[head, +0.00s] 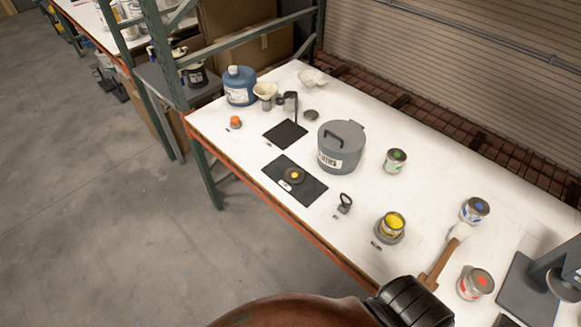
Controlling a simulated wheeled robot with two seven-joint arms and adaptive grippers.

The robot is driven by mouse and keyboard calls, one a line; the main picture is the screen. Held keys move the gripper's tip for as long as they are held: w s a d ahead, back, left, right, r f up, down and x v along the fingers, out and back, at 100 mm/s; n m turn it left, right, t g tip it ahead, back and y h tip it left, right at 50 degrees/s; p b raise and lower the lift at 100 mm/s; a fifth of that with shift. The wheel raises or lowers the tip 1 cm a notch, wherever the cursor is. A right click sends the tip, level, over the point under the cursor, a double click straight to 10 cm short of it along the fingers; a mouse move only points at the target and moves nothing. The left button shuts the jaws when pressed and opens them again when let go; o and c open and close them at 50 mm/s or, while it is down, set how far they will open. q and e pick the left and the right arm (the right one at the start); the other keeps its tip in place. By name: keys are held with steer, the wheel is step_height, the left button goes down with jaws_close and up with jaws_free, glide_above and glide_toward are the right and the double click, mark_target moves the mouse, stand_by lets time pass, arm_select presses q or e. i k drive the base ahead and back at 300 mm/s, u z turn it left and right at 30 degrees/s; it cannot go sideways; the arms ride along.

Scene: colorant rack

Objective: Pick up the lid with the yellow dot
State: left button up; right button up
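The lid with the yellow dot (290,175) is a small dark round disc. It lies flat on a black mat (309,191) near the front edge of the white table in the head view. A small white label or object (285,186) lies on the mat beside it. Neither of my grippers shows. A reddish-brown rounded part and a black ribbed part, which look like parts of my arm, come in at the bottom edge, well apart from the lid.
A large grey lidded pot (340,160) stands right of the lid. An open yellow can (391,226), green-dot can (395,161), blue-dot can (474,210), red-dot can (476,283) and mallet (440,264) stand or lie further right. A second black mat (285,134) lies behind.

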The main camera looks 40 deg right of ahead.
mark_target(293, 176)
steer(key=z, duration=0.4)
steer(key=i, duration=0.65)
steer(key=z, duration=0.65)
